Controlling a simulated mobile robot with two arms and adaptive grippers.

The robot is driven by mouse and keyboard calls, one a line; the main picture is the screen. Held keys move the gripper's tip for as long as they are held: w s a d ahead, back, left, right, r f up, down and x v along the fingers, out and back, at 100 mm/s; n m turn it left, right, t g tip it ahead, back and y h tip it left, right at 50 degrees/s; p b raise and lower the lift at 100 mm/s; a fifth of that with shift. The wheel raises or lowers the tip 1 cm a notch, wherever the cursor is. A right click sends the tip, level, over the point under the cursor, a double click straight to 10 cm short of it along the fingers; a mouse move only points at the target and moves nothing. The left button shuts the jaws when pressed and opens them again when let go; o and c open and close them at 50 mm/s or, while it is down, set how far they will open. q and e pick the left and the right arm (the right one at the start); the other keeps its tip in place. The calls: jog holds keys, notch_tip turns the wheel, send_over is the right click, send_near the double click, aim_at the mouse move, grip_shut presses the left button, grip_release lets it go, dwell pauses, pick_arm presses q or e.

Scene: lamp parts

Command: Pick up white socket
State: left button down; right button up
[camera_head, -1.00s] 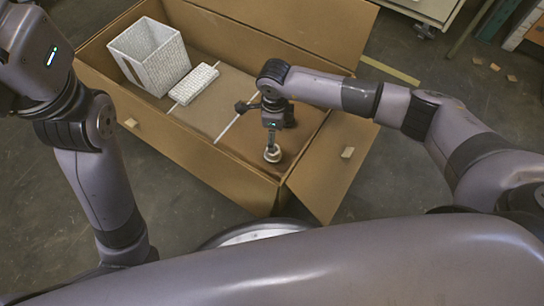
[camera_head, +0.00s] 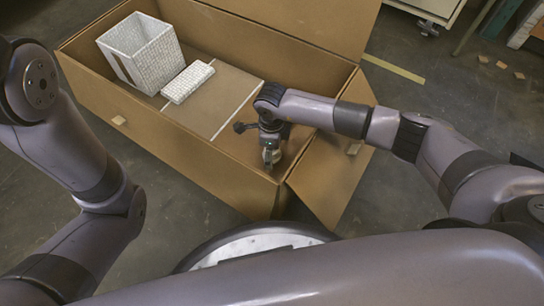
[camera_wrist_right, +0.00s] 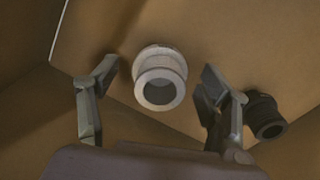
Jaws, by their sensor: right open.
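The white socket (camera_wrist_right: 160,76) is a short, hollow, off-white ring with a wider collar. In the right wrist view it shows between the two fingers of my right gripper (camera_wrist_right: 158,80), with a gap on each side. The gripper is open and holds nothing. A black socket (camera_wrist_right: 266,117) is partly hidden behind the right finger. My left gripper is out of view.
The open cardboard box (camera_head: 190,145) has tall walls and a flap (camera_head: 328,182) folded out at the right. Inside are a white textured bin (camera_head: 140,55), a white textured block (camera_head: 188,82) and a flat brown panel with white edges (camera_head: 225,95).

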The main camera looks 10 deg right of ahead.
jog(key=shift+f, duration=0.55)
jog(key=shift+c, duration=0.3)
jog(key=shift+r, duration=0.1)
jog(key=c, duration=1.2)
